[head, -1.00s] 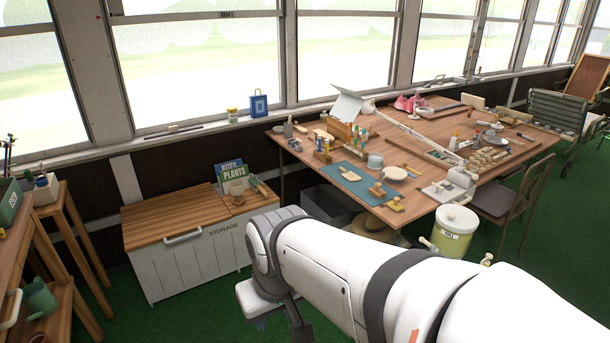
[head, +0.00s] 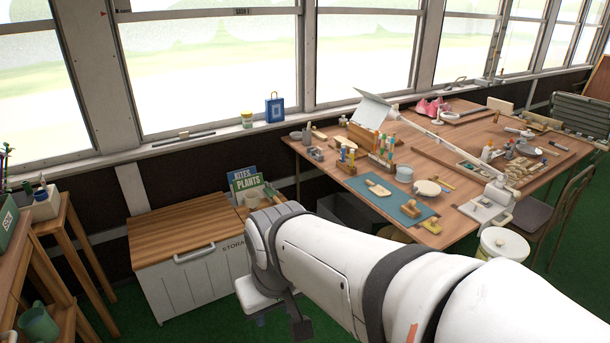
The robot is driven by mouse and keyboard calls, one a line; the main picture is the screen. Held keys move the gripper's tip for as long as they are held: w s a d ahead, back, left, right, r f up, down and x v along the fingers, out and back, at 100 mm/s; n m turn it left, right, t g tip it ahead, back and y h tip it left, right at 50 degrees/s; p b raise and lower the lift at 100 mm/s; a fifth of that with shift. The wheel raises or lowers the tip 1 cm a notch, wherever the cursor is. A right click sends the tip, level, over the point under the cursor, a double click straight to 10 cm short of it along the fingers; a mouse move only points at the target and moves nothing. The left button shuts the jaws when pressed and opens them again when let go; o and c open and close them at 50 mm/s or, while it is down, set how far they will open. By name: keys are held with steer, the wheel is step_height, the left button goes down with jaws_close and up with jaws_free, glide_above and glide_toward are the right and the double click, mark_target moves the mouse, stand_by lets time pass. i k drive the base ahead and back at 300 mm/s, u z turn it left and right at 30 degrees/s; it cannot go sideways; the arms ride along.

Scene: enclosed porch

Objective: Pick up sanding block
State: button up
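Two small wooden pieces lie at the near edge of the large work table (head: 462,222) in the head view. My white arm reaches in from the lower right, in front of the table's near side. My gripper (head: 298,326) is at the arm's far end, low near the storage chest and well apart from both blocks. Its fingers are not clear.
A blue-green mat (head: 410,207) and crowded tools cover the table. A storage chest (head: 160,235) stands left of my arm, with a plant book (head: 245,180) on it. A wooden stand (head: 50,240) is at far left. A chair (head: 560,210) is at right. Green floor shows between.

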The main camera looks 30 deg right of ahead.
mark_target(409, 208)
steer(key=z, duration=0.05)
steer(key=i, duration=2.55)
steer(key=z, duration=3.95)
steer(key=i, duration=1)
